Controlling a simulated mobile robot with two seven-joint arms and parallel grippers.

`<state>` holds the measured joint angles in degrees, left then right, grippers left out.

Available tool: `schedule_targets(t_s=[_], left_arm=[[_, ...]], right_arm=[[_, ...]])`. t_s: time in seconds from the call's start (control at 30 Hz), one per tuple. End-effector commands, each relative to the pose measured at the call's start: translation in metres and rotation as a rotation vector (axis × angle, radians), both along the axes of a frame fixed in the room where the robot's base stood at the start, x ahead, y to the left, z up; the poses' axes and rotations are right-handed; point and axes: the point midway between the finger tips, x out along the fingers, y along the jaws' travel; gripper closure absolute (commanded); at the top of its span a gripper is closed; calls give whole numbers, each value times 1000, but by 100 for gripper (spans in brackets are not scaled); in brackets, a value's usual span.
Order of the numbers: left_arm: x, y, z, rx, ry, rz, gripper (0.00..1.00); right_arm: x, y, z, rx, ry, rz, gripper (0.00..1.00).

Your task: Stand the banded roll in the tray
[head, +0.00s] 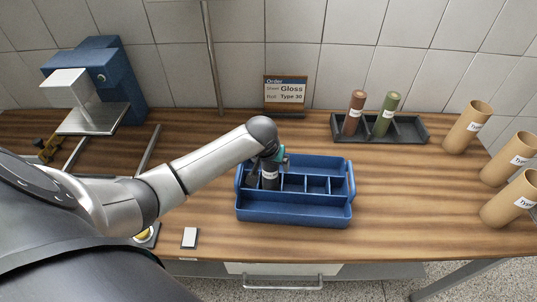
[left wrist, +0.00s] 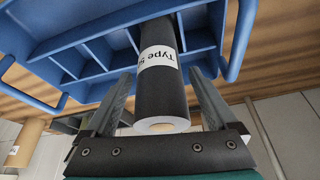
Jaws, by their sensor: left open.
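The banded roll, a dark cylinder with a white label (head: 269,178), stands in the left end compartment of the blue tray (head: 295,216). The left wrist view shows the dark roll (left wrist: 165,103) close up, its label reading "Type" and its pale end towards the camera. My left gripper (head: 267,167) is over that compartment. Its fingers (left wrist: 162,82) are spread on both sides of the roll, with gaps visible, so it is open. The roll's lower end is hidden inside the tray. My right gripper is not in view.
A black rack (head: 381,138) holds a brown roll (head: 354,113) and a green roll (head: 387,114). An order sign (head: 285,90) reads "Gloss, Type 30". Cardboard tubes (head: 466,127) stand at right. A blue machine (head: 118,75) is at left.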

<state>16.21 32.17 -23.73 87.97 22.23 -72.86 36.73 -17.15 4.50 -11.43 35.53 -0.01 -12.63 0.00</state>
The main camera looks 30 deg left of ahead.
Motion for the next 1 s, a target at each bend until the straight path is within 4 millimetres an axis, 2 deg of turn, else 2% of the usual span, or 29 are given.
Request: schedule_targets(t_s=[0.4, 0.6, 0.8, 1.0], left_arm=[[-25, -7, 66, 0, -3, -1, 9], [-35, -10, 91, 0, -1, -1, 9], [-40, -11, 101, 0, 0, 1, 9], [-40, -11, 102, 1, 0, 1, 9]], right_arm=[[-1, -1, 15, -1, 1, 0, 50], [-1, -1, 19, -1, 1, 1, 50], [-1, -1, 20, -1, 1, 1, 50], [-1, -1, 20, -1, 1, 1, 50]])
